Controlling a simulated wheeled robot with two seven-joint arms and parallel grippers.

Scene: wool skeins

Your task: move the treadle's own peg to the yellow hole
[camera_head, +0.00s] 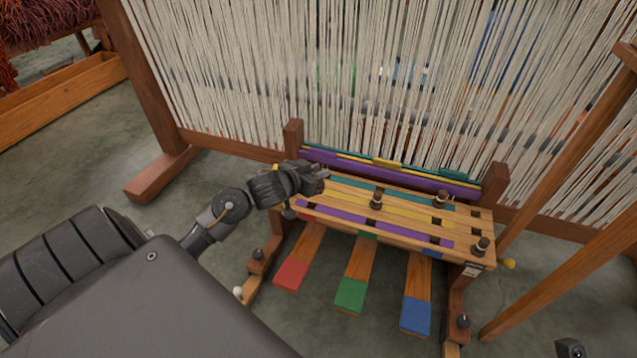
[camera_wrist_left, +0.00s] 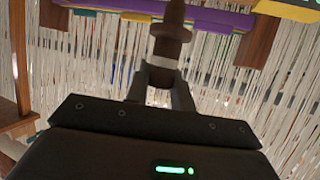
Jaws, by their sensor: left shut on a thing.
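My left gripper (camera_head: 322,174) is at the left end of the slotted peg board, over its upper left corner. In the left wrist view, the gripper (camera_wrist_left: 160,92) is shut on a dark brown peg (camera_wrist_left: 172,38) with a pale band. The peg's far end is cut off by the top edge. The board (camera_head: 487,262) carries teal, yellow (camera_head: 405,211) and purple (camera_head: 375,222) stripes with dark holes. The left end of the stripes is partly hidden by my gripper. Red (camera_head: 291,274), green (camera_head: 350,295) and blue (camera_head: 415,315) treadles hang below the board.
Three other dark pegs stand in the board: a middle one (camera_head: 376,198), a right one (camera_head: 440,199) and a front right one (camera_head: 481,246). White warp threads (camera_head: 330,80) hang close behind. Slanted wooden beams (camera_head: 560,150) stand at the right.

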